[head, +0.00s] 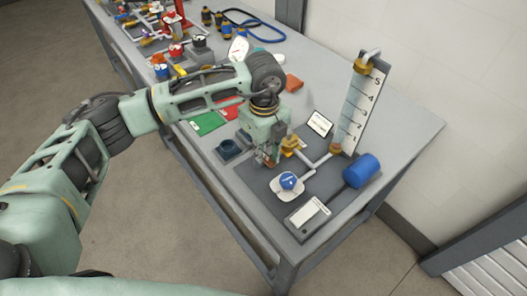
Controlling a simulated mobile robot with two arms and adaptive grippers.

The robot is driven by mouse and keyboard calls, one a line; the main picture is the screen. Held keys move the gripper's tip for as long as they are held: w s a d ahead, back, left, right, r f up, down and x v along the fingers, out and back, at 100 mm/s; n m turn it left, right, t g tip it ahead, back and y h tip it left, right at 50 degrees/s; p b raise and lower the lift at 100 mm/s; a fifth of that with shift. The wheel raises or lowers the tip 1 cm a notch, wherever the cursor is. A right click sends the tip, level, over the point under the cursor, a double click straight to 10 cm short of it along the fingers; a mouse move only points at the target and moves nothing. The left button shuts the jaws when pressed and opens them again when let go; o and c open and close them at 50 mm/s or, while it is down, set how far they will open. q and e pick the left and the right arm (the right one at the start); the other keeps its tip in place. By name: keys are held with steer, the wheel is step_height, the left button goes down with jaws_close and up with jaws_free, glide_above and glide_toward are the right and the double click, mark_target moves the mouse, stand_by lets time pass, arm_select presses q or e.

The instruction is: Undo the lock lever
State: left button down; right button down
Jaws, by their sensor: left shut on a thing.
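My left gripper (267,161) points down over the dark skid plate (253,180), left of the brass fitting (292,143). Its fingers are shut on a small part, which I take to be the lock lever; the fingers hide most of it, and I cannot tell its angle. A blue round knob (288,180) on a light base stands just in front and to the right of the gripper, apart from it. My right gripper is not in view.
A tall numbered scale panel (359,105) and a blue cylinder (361,170) stand right of the gripper. A white-faced box (308,215) lies near the front edge. A dark cup (228,149) stands left. Green (208,123) and red mats lie behind my arm.

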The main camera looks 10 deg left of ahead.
mark_target(264, 155)
arm_select(q)
steer(key=shift+w+r, duration=0.15)
steer(key=c, duration=1.7)
jaws_free()
step_height(264, 155, up, 12)
steer(key=shift+f, duration=0.1)
